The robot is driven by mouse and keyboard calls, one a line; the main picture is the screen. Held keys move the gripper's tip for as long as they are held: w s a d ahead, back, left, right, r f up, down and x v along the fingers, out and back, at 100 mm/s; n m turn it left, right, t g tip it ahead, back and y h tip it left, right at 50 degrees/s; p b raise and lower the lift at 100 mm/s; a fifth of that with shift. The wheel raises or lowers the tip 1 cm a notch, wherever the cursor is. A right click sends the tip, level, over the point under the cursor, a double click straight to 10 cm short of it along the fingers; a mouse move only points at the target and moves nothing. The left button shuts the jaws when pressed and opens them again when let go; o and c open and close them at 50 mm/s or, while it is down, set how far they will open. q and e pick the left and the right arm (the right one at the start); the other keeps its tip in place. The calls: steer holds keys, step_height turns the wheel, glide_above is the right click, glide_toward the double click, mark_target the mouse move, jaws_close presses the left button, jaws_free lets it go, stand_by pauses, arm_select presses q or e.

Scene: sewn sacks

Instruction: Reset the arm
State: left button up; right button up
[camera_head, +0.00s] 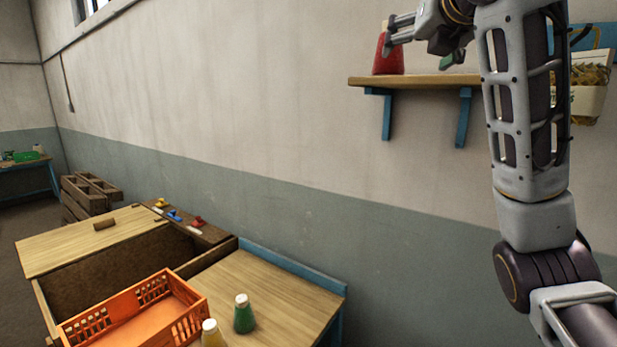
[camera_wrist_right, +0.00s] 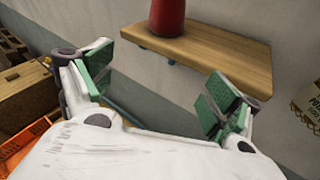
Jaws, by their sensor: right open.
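My right arm reaches up on the right side of the head view. My right gripper (camera_head: 425,48) is at the height of the wall shelf (camera_head: 430,82), close to a red bottle (camera_head: 388,58) on it. In the right wrist view, the right gripper (camera_wrist_right: 160,88) is open, its green-padded fingers spread wide with nothing between them. The red bottle (camera_wrist_right: 167,17) stands upright on the shelf (camera_wrist_right: 215,55), beyond the fingers and apart from them. My left gripper is in neither view.
An orange crate (camera_head: 195,307) sits at lower left. A green bottle (camera_head: 244,316) and a yellow bottle (camera_head: 211,335) stand beside it on the wooden table (camera_head: 285,300). A wooden chest (camera_head: 70,240) is behind.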

steer(key=w+a+f+m+g, duration=0.1)
steer(key=w+f+m, duration=0.2)
steer(key=f, duration=0.9)
steer(key=w+f+m+g, duration=0.2)
steer(key=w+f+m, duration=0.2)
steer(key=f, duration=0.7)
steer(key=s+f+m+g+y, duration=0.15)
steer(key=s+f+m, duration=0.35)
steer(key=f, duration=1.1)
steer(key=s+f+m+g+h, duration=0.1)
steer(key=s+f+m+g, duration=0.35)
steer(key=f, duration=1.25)
steer(key=s+d+f+m+g, duration=0.3)
steer(key=s+f+m, duration=1.2)
steer(key=s+f, duration=0.85)
steer(key=s+f+g+b, duration=0.1)
steer(key=s+f, duration=0.1)
steer(key=f, duration=1.5)
steer(key=s+f+b, duration=0.1)
steer(key=s+f, duration=0.1)
steer(key=f, duration=1.4)
steer(key=s+d+f, duration=0.2)
steer(key=s+f, duration=0.8)
steer(key=s, duration=0.1)
steer(key=s+d+f+g+b, duration=0.1)
steer(key=s+d+f, duration=0.1)
steer(key=s+f, duration=0.9)
steer(key=shift+f, duration=0.2)
